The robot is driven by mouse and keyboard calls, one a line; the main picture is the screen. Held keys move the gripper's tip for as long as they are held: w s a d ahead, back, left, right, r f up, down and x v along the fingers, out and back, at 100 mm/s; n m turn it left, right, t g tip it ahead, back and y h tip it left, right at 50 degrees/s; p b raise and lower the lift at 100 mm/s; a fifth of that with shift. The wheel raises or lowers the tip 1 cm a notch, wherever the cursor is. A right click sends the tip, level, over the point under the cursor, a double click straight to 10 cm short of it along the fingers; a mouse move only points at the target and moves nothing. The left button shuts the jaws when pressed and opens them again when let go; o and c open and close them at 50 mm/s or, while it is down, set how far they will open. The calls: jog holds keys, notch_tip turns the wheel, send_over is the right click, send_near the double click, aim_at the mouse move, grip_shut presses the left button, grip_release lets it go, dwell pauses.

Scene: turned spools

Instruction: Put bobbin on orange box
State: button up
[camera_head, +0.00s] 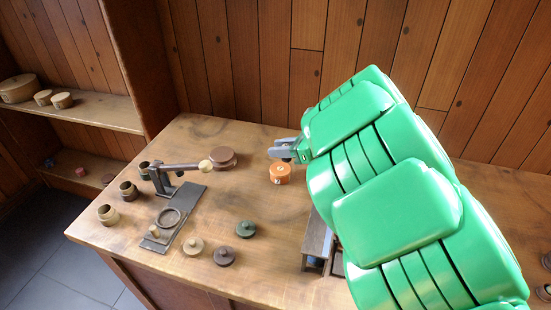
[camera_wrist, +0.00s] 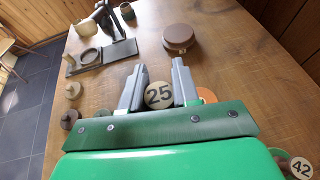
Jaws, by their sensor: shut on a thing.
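My gripper (camera_wrist: 158,88) is shut on a small round piece, the bobbin (camera_wrist: 159,95), whose pale end marked 25 shows between the two grey fingers. In the head view my gripper (camera_head: 285,151) hangs over the table just above the orange box (camera_head: 280,173), a low round box. The held bobbin is hardly visible there. In the wrist view a part of the orange box (camera_wrist: 208,95) shows beside the right finger; the rest is hidden. I cannot tell whether the bobbin touches the box.
A brown round box (camera_head: 222,158) stands to the left. A lever press (camera_head: 172,180) is further left, with small pots beside it. Several lidded discs, one of them green (camera_head: 246,229), lie toward the front. A small wooden stand (camera_head: 318,238) is partly hidden by my arm.

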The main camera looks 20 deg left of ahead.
send_over(275, 167)
jog(key=s, duration=0.1)
jog(key=f, duration=0.5)
jog(key=shift+d+f, duration=0.25)
jog(key=shift+d, duration=0.1)
jog(key=shift+w+a+f, duration=0.15)
jog(key=shift+w+f, duration=0.15)
jog(key=shift+f, duration=0.2)
jog(key=shift+w+a+f, duration=0.15)
jog(key=shift+w+f, duration=0.15)
jog(key=shift+f, duration=1.5)
jog(key=shift+f, duration=0.1)
jog(key=o, duration=1)
jog(key=shift+d+r, duration=0.35)
jog(key=shift+d, duration=0.2)
jog(key=v, duration=1.1)
jog(key=shift+s+f, duration=0.1)
jog(key=shift+s, duration=0.05)
